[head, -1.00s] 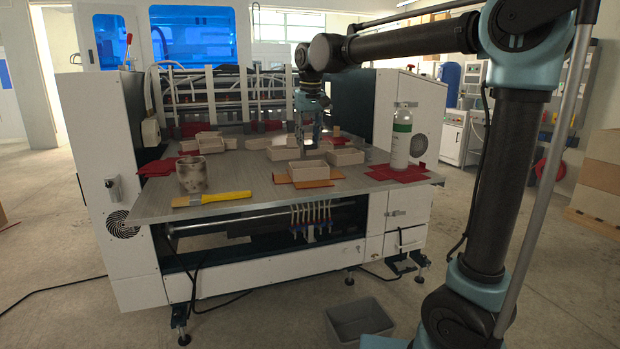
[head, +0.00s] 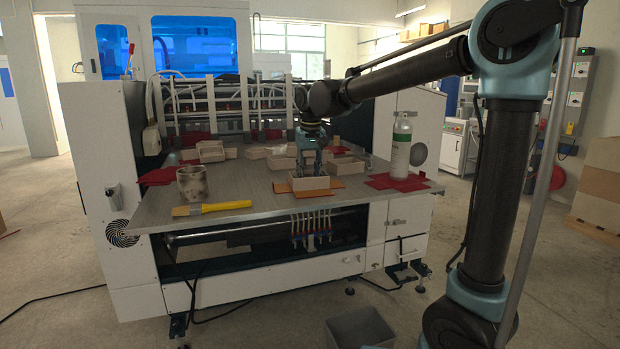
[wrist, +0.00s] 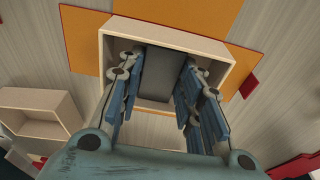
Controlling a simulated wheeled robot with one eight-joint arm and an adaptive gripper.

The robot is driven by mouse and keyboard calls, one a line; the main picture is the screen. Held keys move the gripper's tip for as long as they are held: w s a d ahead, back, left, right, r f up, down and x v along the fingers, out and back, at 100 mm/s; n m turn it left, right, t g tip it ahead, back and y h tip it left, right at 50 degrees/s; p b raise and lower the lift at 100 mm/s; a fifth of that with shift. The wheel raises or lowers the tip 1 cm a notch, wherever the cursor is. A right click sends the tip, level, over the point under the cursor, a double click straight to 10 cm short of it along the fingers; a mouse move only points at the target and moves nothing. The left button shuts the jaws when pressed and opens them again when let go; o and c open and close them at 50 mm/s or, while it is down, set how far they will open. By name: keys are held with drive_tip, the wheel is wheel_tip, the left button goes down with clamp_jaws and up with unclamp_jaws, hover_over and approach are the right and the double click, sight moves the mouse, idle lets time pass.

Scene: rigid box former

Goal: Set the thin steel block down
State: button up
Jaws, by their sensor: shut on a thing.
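The thin steel block (wrist: 162,75) is a flat grey piece between my finger pads in the wrist view. My gripper (wrist: 158,88) is shut on it. The block is over or inside the opening of a pale open box (wrist: 108,60); I cannot tell whether it touches the box floor. In the head view my gripper (head: 309,165) points down into this box (head: 308,183), and the block is hidden there. The box lies on orange card (head: 322,184) near the table's front edge.
Another open box (head: 346,167) stands close behind to the right. Several more lie farther back.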

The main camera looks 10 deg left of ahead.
drive_tip(key=shift+f, duration=0.35)
drive_tip(key=o, duration=1.2)
drive_tip(key=shift+o, duration=0.2)
wheel_tip(320, 180, up, 12)
drive_tip(key=s, duration=0.1)
drive_tip(key=shift+s+d, duration=0.3)
drive_tip(key=shift+d, duration=0.1)
